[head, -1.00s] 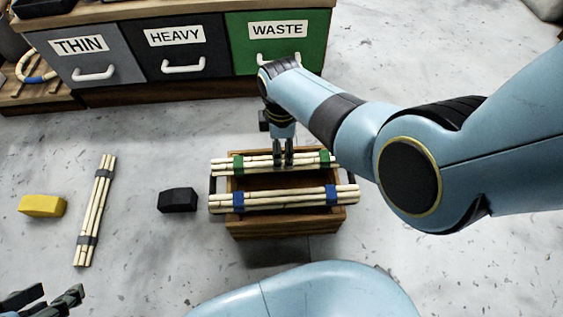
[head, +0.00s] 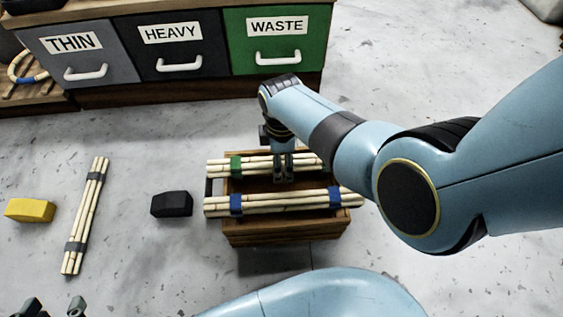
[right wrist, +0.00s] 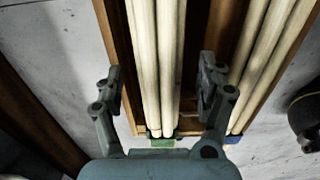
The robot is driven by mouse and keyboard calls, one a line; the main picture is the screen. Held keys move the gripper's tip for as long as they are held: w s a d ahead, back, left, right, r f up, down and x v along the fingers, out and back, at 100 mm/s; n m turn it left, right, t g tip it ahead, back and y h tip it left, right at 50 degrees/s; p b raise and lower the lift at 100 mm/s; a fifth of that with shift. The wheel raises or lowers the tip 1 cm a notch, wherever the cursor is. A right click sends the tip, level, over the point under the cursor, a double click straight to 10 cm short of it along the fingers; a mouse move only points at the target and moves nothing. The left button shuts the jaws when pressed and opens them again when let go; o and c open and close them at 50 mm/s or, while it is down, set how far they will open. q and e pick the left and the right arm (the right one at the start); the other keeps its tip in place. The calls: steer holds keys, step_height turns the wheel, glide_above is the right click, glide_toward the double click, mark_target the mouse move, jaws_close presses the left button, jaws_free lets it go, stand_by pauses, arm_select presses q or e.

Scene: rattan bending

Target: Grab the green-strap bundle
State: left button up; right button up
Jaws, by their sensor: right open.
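The green-strap bundle (head: 250,164) is several pale rods lying across the far side of a wooden crate (head: 285,239). My right gripper (head: 284,178) points down at its middle, open. In the right wrist view, the fingers of the right gripper (right wrist: 162,85) stand on either side of the green-strap bundle (right wrist: 157,55), with gaps; its green strap shows below. In the head view, the right arm hides the bundle's right end. My left gripper (head: 53,308) shows only fingertips at the bottom left edge, spread apart.
A blue-strap bundle (head: 275,202) lies parallel on the crate's near side, close to the right gripper. A black block (head: 171,204), a grey-strap bundle (head: 86,215) and a yellow block (head: 30,210) lie to the left. Labelled drawers (head: 170,50) stand behind.

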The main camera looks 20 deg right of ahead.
steer(key=c, duration=1.4)
steer(key=shift+r, duration=0.15)
